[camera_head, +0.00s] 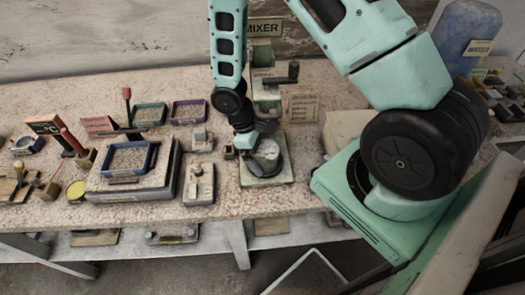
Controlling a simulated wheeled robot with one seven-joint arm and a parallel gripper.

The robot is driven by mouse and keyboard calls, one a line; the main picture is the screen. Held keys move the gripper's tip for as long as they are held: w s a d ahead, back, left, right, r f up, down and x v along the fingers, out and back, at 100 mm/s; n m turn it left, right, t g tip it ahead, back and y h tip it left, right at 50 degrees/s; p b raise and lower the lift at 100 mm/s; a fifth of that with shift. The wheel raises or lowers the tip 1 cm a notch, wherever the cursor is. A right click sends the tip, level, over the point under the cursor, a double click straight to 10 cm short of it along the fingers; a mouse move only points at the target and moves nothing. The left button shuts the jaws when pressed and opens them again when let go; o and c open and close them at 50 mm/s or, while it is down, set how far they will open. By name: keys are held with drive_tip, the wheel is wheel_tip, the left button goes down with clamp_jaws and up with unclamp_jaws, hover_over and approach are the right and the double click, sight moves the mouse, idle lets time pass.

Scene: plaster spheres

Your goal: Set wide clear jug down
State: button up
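A small pale, see-through vessel (268,157), which looks like the wide clear jug, is at the mixer stand in the middle of the bench. It appears upright over a dark round part. My gripper (250,143) points down at the vessel's upper left side, touching or very near it. The fingers are too small and partly hidden by my wrist, so I cannot tell whether they are closed on it. A pale square base plate (253,180) lies under the vessel. Whether the vessel rests on the stand or hangs just above it is unclear.
A mixer (266,95) with a dark handle stands behind the vessel, below a "MIXER" sign (264,28). Small switch boxes (200,183) and a blue-rimmed tray (128,158) on a grey block are to the left. A blue container (466,35) stands far right. Bare bench shows around the base plate.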

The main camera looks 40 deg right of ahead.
drive_tip(key=shift+w+r, duration=0.2)
drive_tip(key=shift+r, duration=0.2)
drive_tip(key=shift+b+v, duration=0.8)
drive_tip(key=shift+v, duration=0.35)
drive_tip(key=w+a+b, duration=0.1)
drive_tip(key=w+a, duration=0.1)
drive_tip(key=w, duration=0.1)
drive_tip(key=w+a, duration=0.2)
drive_tip(key=w, duration=0.1)
drive_tip(key=w+a+b, duration=0.1)
drive_tip(key=w+a, duration=0.1)
drive_tip(key=w, duration=0.1)
drive_tip(key=shift+f+b, duration=0.1)
drive_tip(key=shift+b, duration=0.2)
drive_tip(key=shift+w+a, duration=0.35)
drive_tip(key=shift+a, duration=0.1)
drive_tip(key=s+a+r+t+y, duration=0.2)
drive_tip(key=s+a+r, duration=0.7)
drive_tip(key=r, duration=0.4)
drive_tip(key=s+r, duration=0.3)
drive_tip(key=s, duration=0.4)
drive_tip(key=s+r+n+t+y, duration=0.1)
drive_tip(key=s+r, duration=0.2)
drive_tip(key=s, duration=0.5)
drive_tip(key=shift+a+t, duration=0.3)
